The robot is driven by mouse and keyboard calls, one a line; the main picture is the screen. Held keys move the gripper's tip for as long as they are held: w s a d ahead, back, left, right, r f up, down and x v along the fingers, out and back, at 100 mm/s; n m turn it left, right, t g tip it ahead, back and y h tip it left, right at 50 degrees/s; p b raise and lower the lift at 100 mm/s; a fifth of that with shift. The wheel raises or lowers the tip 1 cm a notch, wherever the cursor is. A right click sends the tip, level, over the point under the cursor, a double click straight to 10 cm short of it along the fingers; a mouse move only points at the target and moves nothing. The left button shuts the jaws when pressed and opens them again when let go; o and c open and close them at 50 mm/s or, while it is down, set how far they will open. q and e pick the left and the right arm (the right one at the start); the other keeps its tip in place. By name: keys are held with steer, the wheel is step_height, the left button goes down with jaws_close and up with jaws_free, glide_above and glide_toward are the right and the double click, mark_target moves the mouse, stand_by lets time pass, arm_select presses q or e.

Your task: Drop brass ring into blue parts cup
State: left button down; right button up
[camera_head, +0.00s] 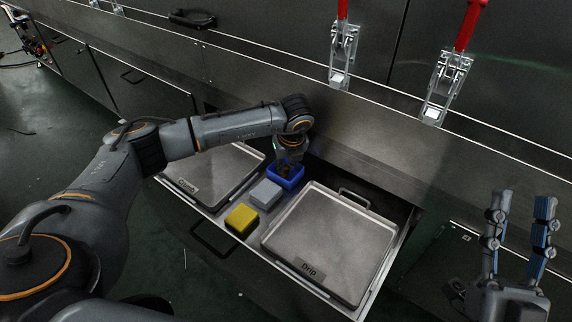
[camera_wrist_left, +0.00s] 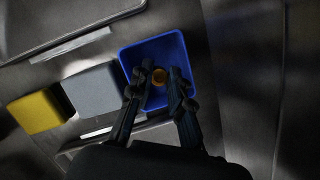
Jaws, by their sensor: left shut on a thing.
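The blue parts cup (camera_head: 287,179) stands in the open drawer between two lidded trays, and it also shows in the left wrist view (camera_wrist_left: 177,45). My left gripper (camera_head: 289,167) points down over the cup. In the left wrist view its fingertips (camera_wrist_left: 160,73) are within the cup's outline, shut on the brass ring (camera_wrist_left: 158,77), a small gold-brown piece. How far the ring is above the cup floor I cannot tell. In the head view the ring is hidden. My right gripper (camera_head: 520,205) is at the right edge, open and empty, away from the drawer.
A grey block-like container (camera_head: 265,194) and a yellow one (camera_head: 242,219) stand in a row beside the blue cup. The "Drip" tray (camera_head: 330,240) lies on the right, another labelled tray (camera_head: 215,170) on the left. The dryer wall with red-handled clamps (camera_head: 345,50) rises behind.

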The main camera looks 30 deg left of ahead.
arm_select(q)
steer(key=shift+f, duration=0.1)
steer(key=c, duration=1.5)
jaws_free()
